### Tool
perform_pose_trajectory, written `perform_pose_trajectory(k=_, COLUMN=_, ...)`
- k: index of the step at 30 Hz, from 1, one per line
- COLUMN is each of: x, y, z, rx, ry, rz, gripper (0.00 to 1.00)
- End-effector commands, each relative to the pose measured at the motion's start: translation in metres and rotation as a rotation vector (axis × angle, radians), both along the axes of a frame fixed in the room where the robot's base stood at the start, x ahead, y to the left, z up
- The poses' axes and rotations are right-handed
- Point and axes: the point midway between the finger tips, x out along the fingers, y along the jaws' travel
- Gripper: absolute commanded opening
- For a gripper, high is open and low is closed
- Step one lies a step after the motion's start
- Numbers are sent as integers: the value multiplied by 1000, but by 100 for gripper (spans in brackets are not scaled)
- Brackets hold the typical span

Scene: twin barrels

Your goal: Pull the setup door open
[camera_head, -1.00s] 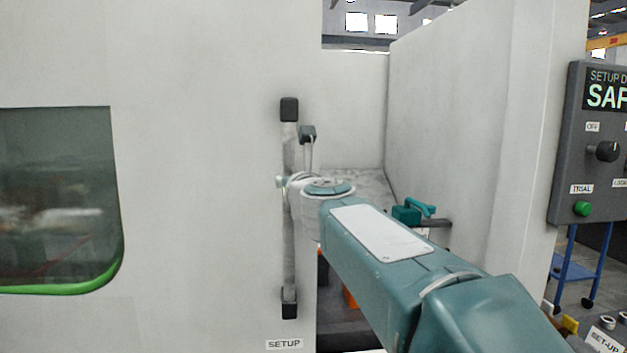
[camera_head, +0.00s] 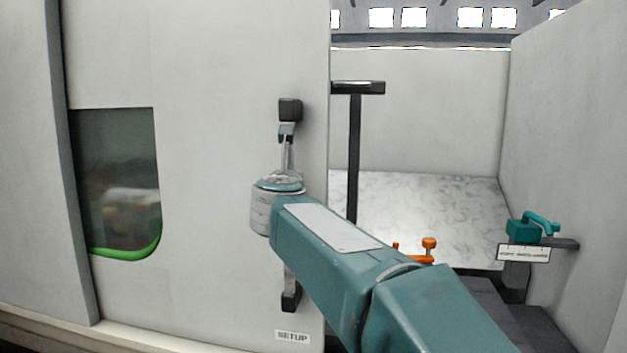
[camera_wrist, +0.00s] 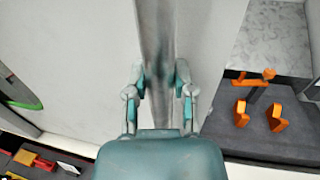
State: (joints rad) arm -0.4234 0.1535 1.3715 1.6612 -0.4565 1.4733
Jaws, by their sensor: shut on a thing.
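The pale setup door (camera_head: 220,190) stands partly open, with a wide gap at its right edge. It has a dark window (camera_head: 120,185) with a green lower rim and a SETUP label (camera_head: 292,337) at the bottom. Its vertical handle (camera_head: 290,292) has black end mounts, and my arm hides its middle in the head view. In the wrist view, the two fingers of my gripper (camera_wrist: 160,82) stand on either side of the handle bar (camera_wrist: 155,35) and are shut on it. The exact contact is hard to see.
Through the opening are a marbled surface (camera_head: 440,205), a dark T-shaped post (camera_head: 354,150) and orange fixtures (camera_head: 428,248). A teal clamp (camera_head: 530,228) sits on a labelled bracket by the right wall (camera_head: 570,130). A grey frame edge (camera_head: 70,180) borders the door's left side.

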Motion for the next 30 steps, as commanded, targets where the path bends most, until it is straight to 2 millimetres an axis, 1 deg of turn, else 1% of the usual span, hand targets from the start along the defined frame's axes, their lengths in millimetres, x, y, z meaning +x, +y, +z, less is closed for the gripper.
perform_pose_trajectory(k=11, x=6, y=18, z=0, rx=-3, ry=0, rz=-12, gripper=0)
perform_pose_trajectory(k=17, x=5, y=20, z=0, rx=-4, ry=-2, rz=-8, gripper=0)
perform_pose_trajectory(k=18, x=5, y=20, z=0, rx=-4, ry=-2, rz=-8, gripper=42)
perform_pose_trajectory(k=20, x=5, y=20, z=0, rx=-4, ry=-2, rz=-8, gripper=68)
perform_pose_trajectory(k=30, x=5, y=17, z=-1, rx=-2, ry=0, rz=-8, gripper=68)
